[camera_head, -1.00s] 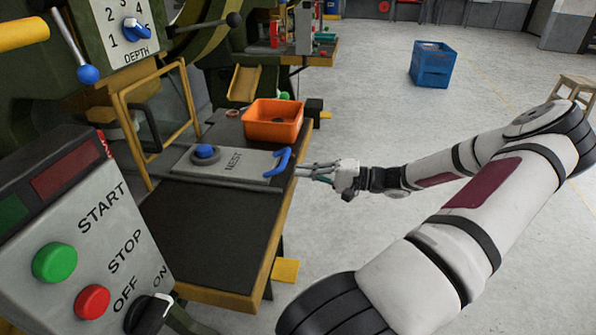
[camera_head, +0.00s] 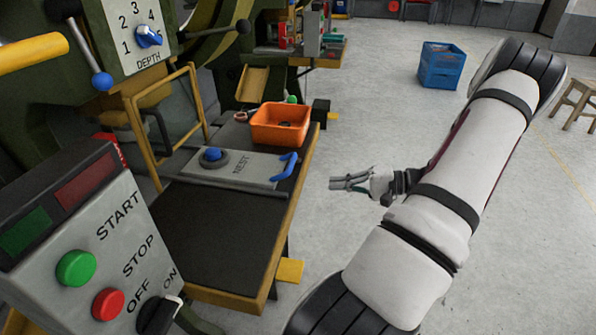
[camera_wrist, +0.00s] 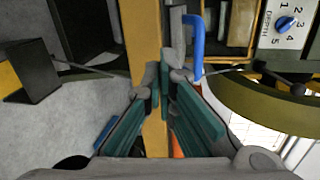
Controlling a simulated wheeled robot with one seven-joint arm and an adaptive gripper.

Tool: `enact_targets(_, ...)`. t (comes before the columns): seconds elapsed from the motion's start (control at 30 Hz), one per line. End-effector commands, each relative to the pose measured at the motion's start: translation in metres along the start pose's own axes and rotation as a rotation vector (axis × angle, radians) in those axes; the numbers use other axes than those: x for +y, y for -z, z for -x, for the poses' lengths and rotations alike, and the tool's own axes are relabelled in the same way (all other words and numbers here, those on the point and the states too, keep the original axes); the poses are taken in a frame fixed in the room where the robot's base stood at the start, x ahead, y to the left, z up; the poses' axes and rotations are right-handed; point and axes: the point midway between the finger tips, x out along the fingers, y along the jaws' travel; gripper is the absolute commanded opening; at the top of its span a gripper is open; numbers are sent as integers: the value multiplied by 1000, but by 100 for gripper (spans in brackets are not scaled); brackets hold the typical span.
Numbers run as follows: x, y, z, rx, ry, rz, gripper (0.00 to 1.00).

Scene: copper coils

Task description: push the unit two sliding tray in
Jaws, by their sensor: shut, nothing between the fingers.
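A grey sliding tray marked NEST (camera_head: 252,183) lies on the near machine's table, with a round dark piece topped in blue (camera_head: 213,156) on it. No unit number is readable. The tray's blue handle (camera_head: 286,167) is at its right end, by the table's right edge. It also shows in the wrist view as a blue bar (camera_wrist: 195,48), beyond the fingers. My gripper (camera_head: 336,183) is to the right of the handle, apart from it, over open floor. Its fingers with teal pads (camera_wrist: 165,80) are shut and empty.
An orange bin (camera_head: 281,125) stands on the table behind the tray. A yellow guard frame (camera_head: 165,110) stands at the table's left. A control panel (camera_head: 100,240) fills the front left. A blue crate (camera_head: 440,66) and a stool (camera_head: 578,100) stand on otherwise open floor.

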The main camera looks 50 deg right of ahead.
Motion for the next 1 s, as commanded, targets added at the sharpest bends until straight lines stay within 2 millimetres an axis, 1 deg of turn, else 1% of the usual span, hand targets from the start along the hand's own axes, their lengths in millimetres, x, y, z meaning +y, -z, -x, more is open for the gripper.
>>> enact_targets(0.03,-7,2,0,0,-35,9,0)
enact_targets(0.23,-30,11,10,37,-106,52,0)
enact_targets(0.37,-38,14,12,50,-121,69,0)
enact_targets(0.47,-38,15,7,52,-123,72,0)
enact_targets(0.57,-36,16,-6,50,-121,71,0)
enact_targets(0.67,-33,16,-24,49,-122,70,0)
enact_targets(1.0,-25,20,-89,49,-122,70,0)
